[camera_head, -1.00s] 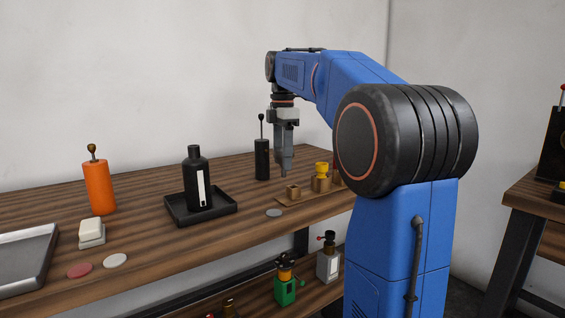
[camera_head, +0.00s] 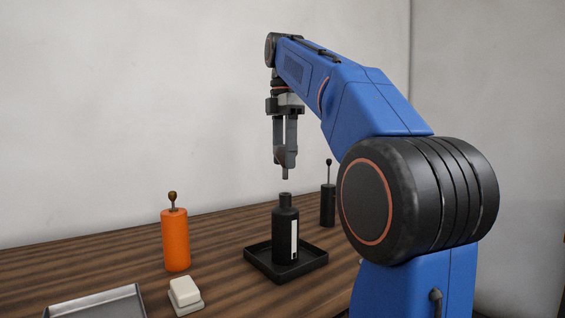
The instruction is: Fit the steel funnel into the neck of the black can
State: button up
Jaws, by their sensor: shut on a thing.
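The black can (camera_head: 284,226) stands upright in a black tray (camera_head: 261,266) on the wooden bench. It has a narrow neck and a white strip down its front. My gripper (camera_head: 285,158) is above the can's neck, pointing down and shut on the steel funnel (camera_head: 285,173). Mostly the funnel's narrow spout shows, just below the fingertips; the fingers hide most of its cone. The spout hangs a little above the neck in the picture, apart from it. I cannot tell its exact alignment in depth.
An orange cylinder with a knobbed top (camera_head: 175,239) stands left of the tray. A white block (camera_head: 186,294) and a metal tray (camera_head: 97,303) lie nearer the front. A black cylinder with a thin rod (camera_head: 328,204) stands behind right, close to my arm.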

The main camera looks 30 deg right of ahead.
jog(key=shift+f, duration=1.3)
jog(key=shift+f, duration=2)
dwell(0.8)
jog(key=o, duration=1.2)
jog(key=shift+o, duration=0.2)
